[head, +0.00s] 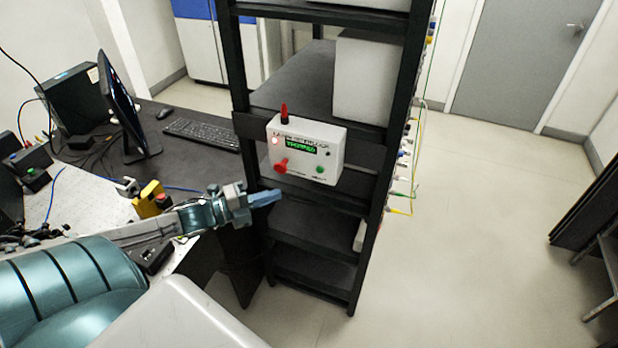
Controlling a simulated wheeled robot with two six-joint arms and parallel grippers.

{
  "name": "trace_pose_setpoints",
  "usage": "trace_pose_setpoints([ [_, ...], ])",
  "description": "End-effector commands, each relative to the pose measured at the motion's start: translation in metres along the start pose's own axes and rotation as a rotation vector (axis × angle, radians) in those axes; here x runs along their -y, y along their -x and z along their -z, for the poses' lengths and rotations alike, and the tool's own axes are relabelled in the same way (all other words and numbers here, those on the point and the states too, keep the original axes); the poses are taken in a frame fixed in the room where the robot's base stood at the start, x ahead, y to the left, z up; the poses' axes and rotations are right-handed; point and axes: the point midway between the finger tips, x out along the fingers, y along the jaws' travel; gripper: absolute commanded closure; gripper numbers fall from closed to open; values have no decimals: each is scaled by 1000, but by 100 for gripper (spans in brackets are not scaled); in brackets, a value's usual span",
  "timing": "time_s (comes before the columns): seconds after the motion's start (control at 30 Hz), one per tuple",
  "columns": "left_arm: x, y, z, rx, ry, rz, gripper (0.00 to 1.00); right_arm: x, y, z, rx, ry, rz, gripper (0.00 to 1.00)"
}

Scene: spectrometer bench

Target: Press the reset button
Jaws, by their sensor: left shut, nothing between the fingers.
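A pale control box (305,148) is fixed to the front of a black rack. It has a red knob or button (281,165) at lower left, a green button (320,169) at lower right and a green lit display (301,145) with text too small to read surely. A red lamp-like piece (284,113) stands on top. Which one is the reset button I cannot read. My left gripper (266,197) is shut and empty, pointing right, below and a little left of the box, apart from it in the picture. My right gripper is not in view.
The black rack (379,170) has shelves, with cables on its right side. A desk at left holds a monitor (118,105), a keyboard (202,134) and a yellow box (149,199) near my left arm.

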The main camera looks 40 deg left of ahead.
Motion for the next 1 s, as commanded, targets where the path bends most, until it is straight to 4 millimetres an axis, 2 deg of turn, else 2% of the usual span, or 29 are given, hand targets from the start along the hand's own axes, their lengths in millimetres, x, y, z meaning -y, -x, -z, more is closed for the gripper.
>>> trace_pose_setpoints([
  [0.03,-4,-8,0,1,-3,6,100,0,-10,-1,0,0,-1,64],
  [0.27,-6,-40,-1,3,-4,7,100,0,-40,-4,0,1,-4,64],
  [0.6,-2,-65,-1,6,-3,6,100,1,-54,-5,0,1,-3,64],
  [0.67,2,-68,-1,5,-1,7,100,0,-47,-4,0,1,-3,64],
  [1.0,2,-88,-1,3,0,5,100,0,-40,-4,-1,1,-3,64],
])
